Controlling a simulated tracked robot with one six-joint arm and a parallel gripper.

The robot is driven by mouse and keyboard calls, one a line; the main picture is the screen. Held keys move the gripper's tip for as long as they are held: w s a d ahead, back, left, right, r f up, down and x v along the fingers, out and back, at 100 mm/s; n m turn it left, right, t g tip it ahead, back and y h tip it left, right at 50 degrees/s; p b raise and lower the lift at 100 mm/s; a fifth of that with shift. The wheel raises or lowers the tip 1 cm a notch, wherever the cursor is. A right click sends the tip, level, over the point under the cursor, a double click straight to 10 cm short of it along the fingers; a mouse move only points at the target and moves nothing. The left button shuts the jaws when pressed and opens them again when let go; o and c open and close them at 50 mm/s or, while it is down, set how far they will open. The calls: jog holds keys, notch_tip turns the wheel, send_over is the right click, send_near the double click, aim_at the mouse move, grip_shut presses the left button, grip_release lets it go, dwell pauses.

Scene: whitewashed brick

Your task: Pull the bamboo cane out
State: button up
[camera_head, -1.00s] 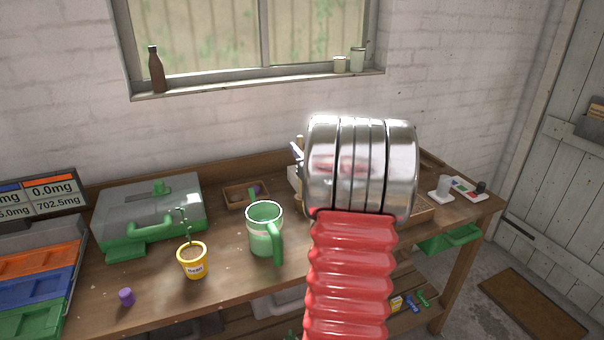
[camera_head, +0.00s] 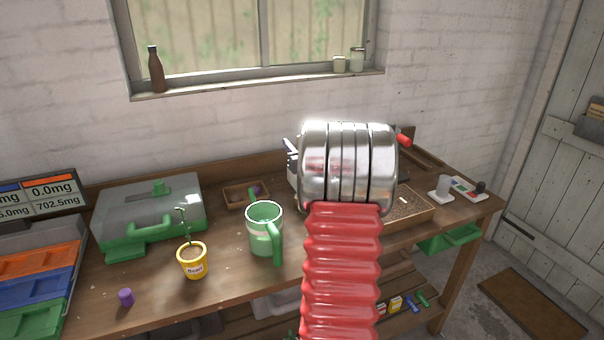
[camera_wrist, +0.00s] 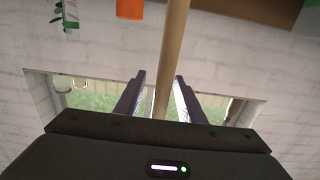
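The bamboo cane (camera_wrist: 174,45) is a tan pole running down from the top edge of the wrist view. It passes between the two fingers of my gripper (camera_wrist: 159,77). The fingers stand apart, with a clear gap on the cane's left and the cane close to the right finger. I cannot tell whether it touches that finger.
A green mug (camera_head: 262,232) and a yellow pot with a seedling (camera_head: 192,261) stand left of my arm on the bench. A shallow tray (camera_head: 408,206) is partly hidden behind my wrist. An orange object (camera_wrist: 130,9) is near the cane in the wrist view.

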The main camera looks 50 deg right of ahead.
jog(key=shift+c, duration=0.4)
grip_shut()
